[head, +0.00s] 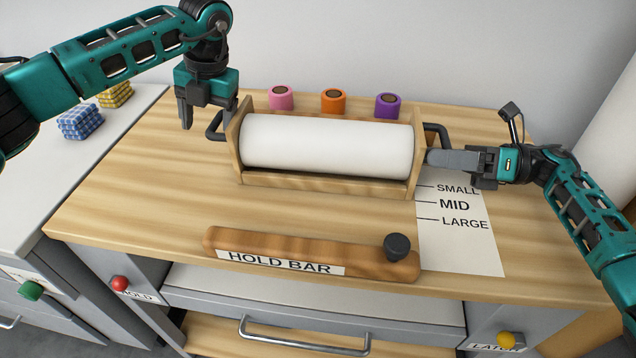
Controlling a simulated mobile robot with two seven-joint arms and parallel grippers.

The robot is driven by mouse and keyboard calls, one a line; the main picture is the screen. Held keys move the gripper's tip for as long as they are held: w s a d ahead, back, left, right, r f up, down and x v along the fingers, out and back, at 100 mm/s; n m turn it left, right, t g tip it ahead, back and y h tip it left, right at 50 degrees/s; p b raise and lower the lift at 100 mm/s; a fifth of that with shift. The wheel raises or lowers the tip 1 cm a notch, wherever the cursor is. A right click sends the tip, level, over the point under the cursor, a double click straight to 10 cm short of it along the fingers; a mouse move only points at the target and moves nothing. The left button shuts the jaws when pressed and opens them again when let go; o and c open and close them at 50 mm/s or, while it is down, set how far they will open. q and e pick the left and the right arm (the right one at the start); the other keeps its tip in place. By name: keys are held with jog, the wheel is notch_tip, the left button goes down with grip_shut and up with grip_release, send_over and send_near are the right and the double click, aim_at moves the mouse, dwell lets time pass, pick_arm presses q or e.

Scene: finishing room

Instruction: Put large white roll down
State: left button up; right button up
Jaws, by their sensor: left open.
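A large white roll (327,147) lies level in a wooden cradle (320,187) between its two end walls. The cradle appears to rest on the wooden table and has a dark handle at each end. My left gripper (208,118) is open, fingers pointing down, beside the left handle (213,128); no hold on it shows. My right gripper (440,158) points left at the cradle's right end, close to the right handle (438,130). Its fingers overlap in this view, so I cannot tell whether they are open or touch the handle.
A sheet marked SMALL, MID, LARGE (465,245) lies at right. A wooden hold bar (300,246) with a black knob (397,247) lies in front. Pink (281,98), orange (333,101) and purple (387,106) rolls stand behind. Bare tabletop (140,190) lies left.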

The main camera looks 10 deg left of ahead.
pick_arm(q)
jog(key=shift+d+f, duration=0.1)
jog(key=shift+d, duration=0.35)
pick_arm(e)
jog(key=shift+a+r, duration=0.25)
pick_arm(q)
jog(key=v, duration=0.8)
jog(key=shift+a, duration=0.15)
pick_arm(e)
jog(key=o, duration=0.5)
jog(key=shift+o, duration=0.2)
pick_arm(q)
jog(key=shift+a, duration=0.25)
pick_arm(e)
jog(key=shift+w+d+f, duration=0.1)
jog(key=shift+w+d, duration=0.05)
jog(key=shift+d, duration=1.25)
jog(key=shift+w+d+f, duration=0.1)
jog(key=shift+w+d, duration=0.1)
jog(key=shift+d, duration=1.25)
jog(key=shift+w+d+f, duration=0.1)
jog(key=shift+w+d, duration=0.05)
jog(key=shift+d, duration=1.25)
jog(key=shift+r, duration=0.1)
